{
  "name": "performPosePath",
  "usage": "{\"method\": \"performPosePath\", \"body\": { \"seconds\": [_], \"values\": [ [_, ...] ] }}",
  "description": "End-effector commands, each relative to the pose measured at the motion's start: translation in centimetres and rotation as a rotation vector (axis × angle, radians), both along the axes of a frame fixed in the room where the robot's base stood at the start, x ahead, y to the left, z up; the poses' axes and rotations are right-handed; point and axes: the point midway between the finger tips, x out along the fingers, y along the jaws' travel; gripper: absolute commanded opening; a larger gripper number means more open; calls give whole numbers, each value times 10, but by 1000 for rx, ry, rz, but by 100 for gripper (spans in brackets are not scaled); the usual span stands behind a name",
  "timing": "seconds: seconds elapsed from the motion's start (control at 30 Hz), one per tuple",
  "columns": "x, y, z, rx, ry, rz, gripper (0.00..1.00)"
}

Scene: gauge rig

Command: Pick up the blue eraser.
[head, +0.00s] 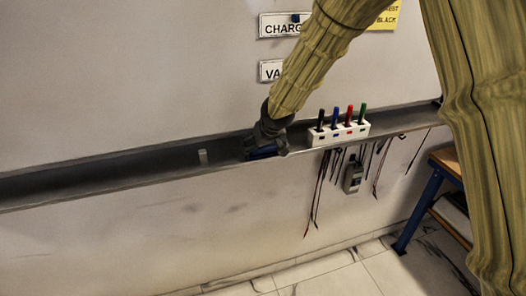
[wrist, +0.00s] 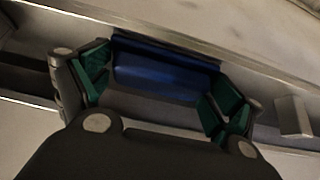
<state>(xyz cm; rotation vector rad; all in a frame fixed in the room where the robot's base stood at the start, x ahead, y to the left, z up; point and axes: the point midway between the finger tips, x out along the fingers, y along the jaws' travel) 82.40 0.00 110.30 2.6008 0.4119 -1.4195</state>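The blue eraser (wrist: 165,72) lies in the metal tray along the wall, lengthwise between my fingers in the wrist view. In the head view a strip of the eraser (head: 263,152) shows beneath my gripper (head: 266,143). My gripper (wrist: 160,80) is spread wide, with one green-padded finger at each end of the eraser. Both pads are very close to the eraser's ends; I cannot tell whether they touch it. The eraser's far side is against or near the tray's edge.
A white holder (head: 338,133) with black, blue, red and green markers stands in the tray to the right. A small pale block (head: 203,156) stands to the left; it also shows in the wrist view (wrist: 294,116). Cables and a meter (head: 353,174) hang below the tray (head: 110,170).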

Motion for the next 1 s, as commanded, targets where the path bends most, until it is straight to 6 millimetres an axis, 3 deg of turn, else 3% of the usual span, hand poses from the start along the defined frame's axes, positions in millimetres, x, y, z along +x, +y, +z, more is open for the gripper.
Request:
{"method": "performPosePath", "body": {
  "seconds": [0.47, 0.77, 1.0],
  "values": [
    [0, 0, 4, 1, -1, -1, 68],
    [1, 0, 36, 5, -3, -2, 68],
    [-33, -23, 36, 0, 1, -1, 68]
  ]
}}
